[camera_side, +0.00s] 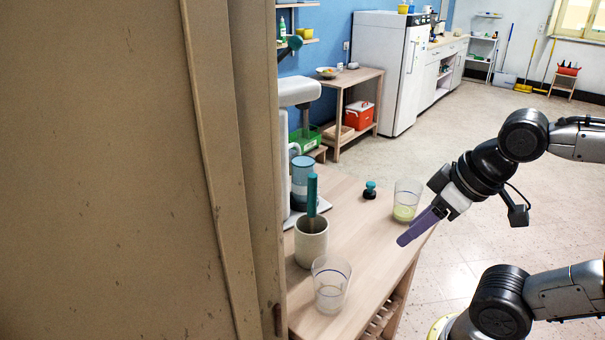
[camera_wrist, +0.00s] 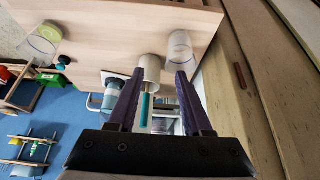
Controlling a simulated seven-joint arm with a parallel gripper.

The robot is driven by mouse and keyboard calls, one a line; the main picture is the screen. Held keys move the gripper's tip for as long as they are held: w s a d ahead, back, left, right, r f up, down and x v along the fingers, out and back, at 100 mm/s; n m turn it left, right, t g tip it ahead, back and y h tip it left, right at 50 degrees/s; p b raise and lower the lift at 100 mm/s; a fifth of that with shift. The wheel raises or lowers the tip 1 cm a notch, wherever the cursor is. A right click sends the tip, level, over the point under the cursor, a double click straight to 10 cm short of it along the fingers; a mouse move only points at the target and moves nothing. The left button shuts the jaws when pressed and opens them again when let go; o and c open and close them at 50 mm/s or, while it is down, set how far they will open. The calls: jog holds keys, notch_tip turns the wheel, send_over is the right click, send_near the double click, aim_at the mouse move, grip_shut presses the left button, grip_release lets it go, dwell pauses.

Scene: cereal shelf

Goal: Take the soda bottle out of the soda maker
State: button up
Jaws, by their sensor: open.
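The soda maker (camera_side: 298,92) is a white machine with an overhanging head, at the left of the side view, partly hidden by a brown panel. My gripper (camera_side: 402,241) is open and empty, with purple fingers, at the table's right edge, apart from the machine. The wrist view shows the two fingers (camera_wrist: 160,75) spread.
A beige pot (camera_side: 312,246) with a teal-handled tool (camera_side: 312,195) stands in front of the cylinder. A clear cup (camera_side: 331,286) stands nearer, a glass with greenish liquid (camera_side: 406,200) near my gripper, and a dark teal knob (camera_side: 370,190) farther back. The brown panel (camera_side: 130,180) borders the left.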

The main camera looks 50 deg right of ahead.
jog(key=o, duration=0.8)
jog(key=m+t+h, duration=0.6)
jog(key=t+h, duration=0.1)
jog(key=t, duration=0.2)
send_near(303, 158)
jog(key=w+d+f, duration=0.1)
jog(key=f, duration=0.1)
jog(key=w+d+f, duration=0.1)
jog(key=w+d, duration=0.1)
jog(key=shift+d+f, duration=0.35)
jog(key=shift+f, duration=0.05)
jog(key=shift+w+d+n+t+h, duration=0.1)
jog(key=shift+w+n+t+h, duration=0.2)
jog(key=shift+w+t+h, duration=0.35)
jog(key=shift+a+x, duration=0.2)
jog(key=shift+x, duration=3.55)
